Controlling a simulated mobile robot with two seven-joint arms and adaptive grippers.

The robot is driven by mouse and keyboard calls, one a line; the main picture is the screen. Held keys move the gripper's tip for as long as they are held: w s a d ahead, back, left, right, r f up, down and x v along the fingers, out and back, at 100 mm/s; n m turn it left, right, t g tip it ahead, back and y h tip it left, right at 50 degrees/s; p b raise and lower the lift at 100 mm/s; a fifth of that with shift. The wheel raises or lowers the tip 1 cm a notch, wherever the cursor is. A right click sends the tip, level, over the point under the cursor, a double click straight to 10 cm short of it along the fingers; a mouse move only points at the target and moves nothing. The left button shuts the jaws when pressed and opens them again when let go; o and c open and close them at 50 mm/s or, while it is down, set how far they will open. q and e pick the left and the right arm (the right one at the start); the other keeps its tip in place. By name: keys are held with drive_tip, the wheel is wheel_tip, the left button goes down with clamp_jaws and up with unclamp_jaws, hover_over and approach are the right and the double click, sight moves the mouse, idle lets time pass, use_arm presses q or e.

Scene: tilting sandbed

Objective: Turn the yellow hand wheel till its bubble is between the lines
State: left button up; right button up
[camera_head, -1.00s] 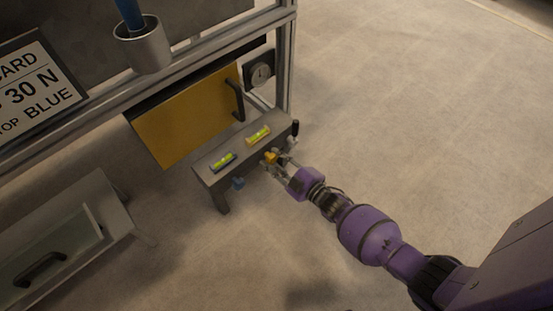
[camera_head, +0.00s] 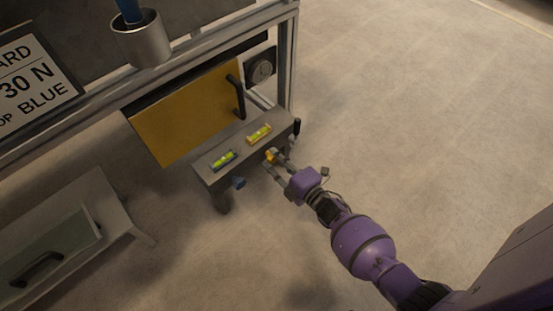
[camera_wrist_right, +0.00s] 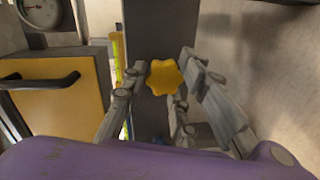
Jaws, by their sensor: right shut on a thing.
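The yellow hand wheel (camera_head: 271,156) sits on the front face of a grey bench block (camera_head: 207,174). In the right wrist view the wheel (camera_wrist_right: 164,77) is lobed and lies between the fingers. My right gripper (camera_head: 270,160) is shut on it, one finger on each side. A yellow-framed level vial (camera_head: 259,134) with green fluid lies on top of the block, behind the wheel; its bubble and lines are too small to read. A blue-framed vial (camera_head: 223,160) lies to its left, with a blue hand wheel (camera_head: 239,183) below on the front face. My left gripper is not in view.
A yellow panel door (camera_head: 195,115) with a black handle stands behind the block, with a round dial (camera_head: 260,69) beside it. A grey cup (camera_head: 141,40) stands on the upper frame. A grey drawer unit (camera_head: 70,232) is at lower left. Floor to the right is clear.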

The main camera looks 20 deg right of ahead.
drive_tip(key=shift+w+d+r, duration=0.1)
drive_tip(key=shift+d+r, duration=0.15)
drive_tip(key=shift+r, duration=0.05)
drive_tip(key=o, duration=1)
drive_tip(key=shift+f, duration=0.1)
drive_tip(key=v, duration=1.2)
drive_tip(key=shift+a, duration=0.1)
